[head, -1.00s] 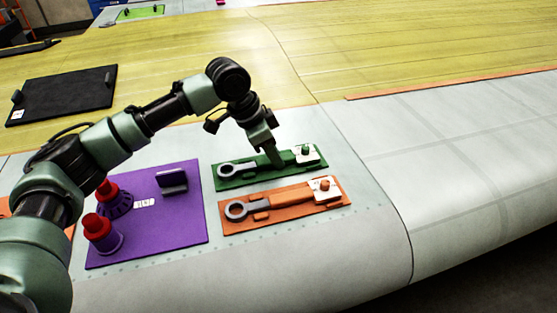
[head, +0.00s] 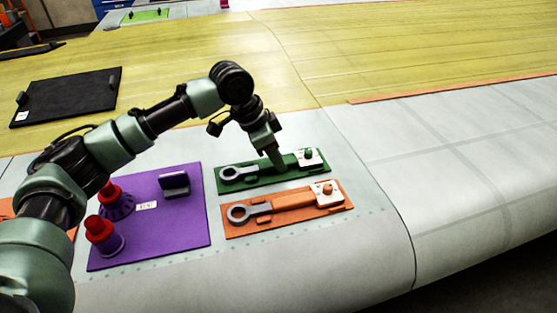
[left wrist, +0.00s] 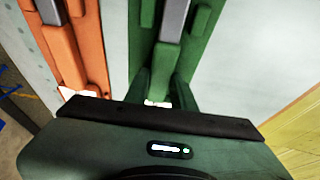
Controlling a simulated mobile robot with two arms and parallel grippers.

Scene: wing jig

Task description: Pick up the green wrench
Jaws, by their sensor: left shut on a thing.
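The green wrench (head: 232,174) lies on its green board (head: 235,187) on the wing surface, its grey ring end to the left. In the left wrist view its grey shaft (left wrist: 176,20) and green handle (left wrist: 168,60) run down between my fingers. My left gripper (head: 280,164) is at the handle and shut on it. The left wrist view shows the gripper's fingers (left wrist: 159,88) on both sides of the handle. The wrench appears to be still at board level. My right gripper is not in view.
An orange wrench (head: 285,202) on an orange board (head: 245,231) lies just in front. A purple board (head: 180,222) with two red-topped items (head: 102,228) is to the left. A black board (head: 65,95) lies further back. The wing at right is clear.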

